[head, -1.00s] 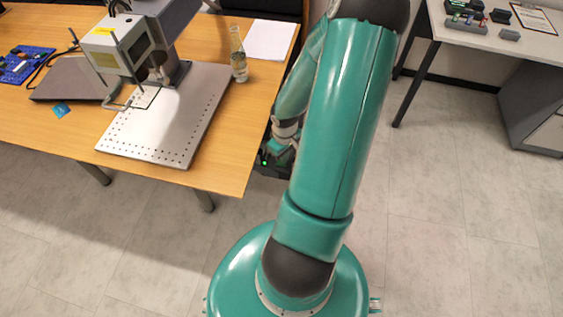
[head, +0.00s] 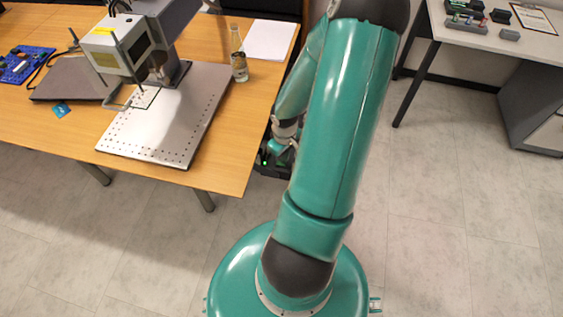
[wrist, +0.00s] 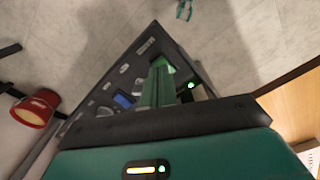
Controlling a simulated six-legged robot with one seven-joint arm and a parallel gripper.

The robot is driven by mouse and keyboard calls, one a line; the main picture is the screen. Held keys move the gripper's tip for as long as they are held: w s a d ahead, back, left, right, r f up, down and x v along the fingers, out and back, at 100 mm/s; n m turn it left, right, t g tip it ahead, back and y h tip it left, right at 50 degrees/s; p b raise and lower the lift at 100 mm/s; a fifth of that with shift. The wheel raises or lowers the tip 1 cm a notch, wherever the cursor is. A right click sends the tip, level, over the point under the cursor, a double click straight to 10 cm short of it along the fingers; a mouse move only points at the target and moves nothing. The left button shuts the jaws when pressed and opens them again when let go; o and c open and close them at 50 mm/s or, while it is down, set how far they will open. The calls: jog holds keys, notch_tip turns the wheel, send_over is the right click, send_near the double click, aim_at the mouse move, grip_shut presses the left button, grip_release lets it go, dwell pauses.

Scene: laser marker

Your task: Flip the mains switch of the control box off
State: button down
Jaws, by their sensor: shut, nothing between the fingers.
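The control box (wrist: 103,92) is a dark panel with several knobs, a small blue display and a glowing green light (wrist: 190,84). In the head view the box (head: 272,170) is a dark shape on the floor beside the table's right end, mostly hidden by my arm. My gripper (wrist: 160,68) is shut and empty, its green fingers pointing at the panel beside the green light. It also shows small above the box in the head view (head: 279,148). I cannot tell whether the fingertips touch the panel. I cannot make out the mains switch clearly; the fingers cover part of the panel.
A wooden table (head: 232,150) with a laser marker (head: 118,45), a perforated plate and a bottle (head: 239,62) stands just left of the box. A red cylindrical thing (wrist: 36,107) is left of the box in the wrist view.

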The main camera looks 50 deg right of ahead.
jog(key=shift+f, duration=0.9)
dwell(0.8)
jog(key=shift+r, duration=3.5)
